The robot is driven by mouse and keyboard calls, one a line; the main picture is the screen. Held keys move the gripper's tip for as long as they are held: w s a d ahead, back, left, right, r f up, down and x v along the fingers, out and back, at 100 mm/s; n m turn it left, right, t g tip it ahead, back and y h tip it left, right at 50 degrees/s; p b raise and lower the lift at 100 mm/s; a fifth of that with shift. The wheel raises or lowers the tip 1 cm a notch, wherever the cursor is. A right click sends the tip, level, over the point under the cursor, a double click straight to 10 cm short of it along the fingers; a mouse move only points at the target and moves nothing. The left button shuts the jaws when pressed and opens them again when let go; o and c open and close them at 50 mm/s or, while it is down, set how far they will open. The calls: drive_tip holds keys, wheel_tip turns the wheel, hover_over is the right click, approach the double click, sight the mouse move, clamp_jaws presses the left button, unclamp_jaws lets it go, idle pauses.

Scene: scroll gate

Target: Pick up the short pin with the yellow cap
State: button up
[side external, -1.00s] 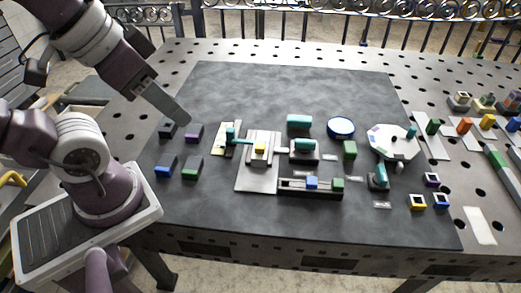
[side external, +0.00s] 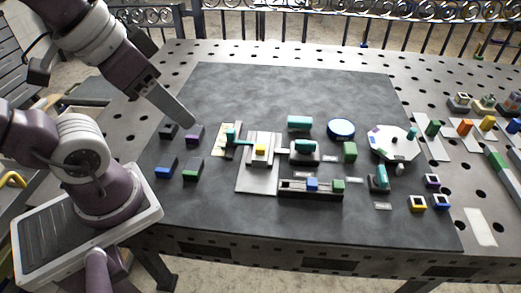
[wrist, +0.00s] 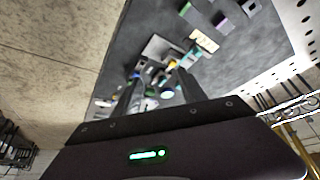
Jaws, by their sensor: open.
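A yellow cap (side external: 260,148) shows on a block at the middle of a pale grey plate (side external: 257,182); the pin body under it cannot be made out. In the wrist view a small yellow spot (wrist: 172,64) sits by the grey plate (wrist: 157,46). My gripper (side external: 191,121) is above the mat's left part, left of the yellow cap and apart from it. In the wrist view its two fingers (wrist: 155,92) are spread with nothing held between them.
Black, purple (side external: 194,134), blue (side external: 165,167) and green (side external: 192,169) blocks lie left of the plate. A teal handle (side external: 231,135) stands beside it. A slotted rail (side external: 297,190), teal cylinder (side external: 299,122) and blue round dish (side external: 341,128) are to the right. The mat's back is clear.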

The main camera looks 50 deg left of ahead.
drive_tip(key=w+n+g, duration=0.2)
drive_tip(key=w, duration=0.4)
drive_tip(key=n+g, duration=0.3)
drive_tip(key=n, duration=0.4)
hover_over(260, 146)
drive_tip(key=f, duration=1.4)
drive_tip(key=shift+s+d+f, duration=0.2)
drive_tip(key=shift+s+f, duration=0.05)
drive_tip(key=shift+g, duration=0.3)
drive_tip(key=f, duration=0.8)
drive_tip(key=shift+w+a, duration=0.15)
drive_tip(key=shift+w, duration=0.1)
clamp_jaws()
